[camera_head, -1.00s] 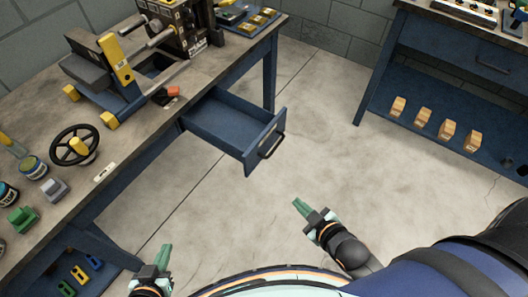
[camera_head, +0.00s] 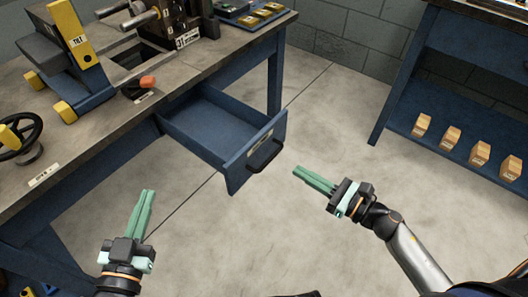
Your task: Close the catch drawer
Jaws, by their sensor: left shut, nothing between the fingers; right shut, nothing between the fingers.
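The catch drawer (camera_head: 212,133) is a blue drawer pulled out from under the workbench, and it looks empty inside. Its front panel (camera_head: 238,176) carries a dark bar handle (camera_head: 265,156) and a pale label. My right gripper (camera_head: 297,171) is shut and empty, just right of the handle and pointing left towards it, apart from it in the picture. My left gripper (camera_head: 149,194) is shut and empty, below and left of the drawer, pointing up in the picture. Neither gripper appears to touch the drawer.
The workbench (camera_head: 200,75) holds a machine with a yellow TILT lever (camera_head: 78,40), a black handwheel (camera_head: 20,130) and an orange-topped switch (camera_head: 146,83). A second blue bench with wooden blocks (camera_head: 447,138) on its shelf stands at right. The floor between is clear.

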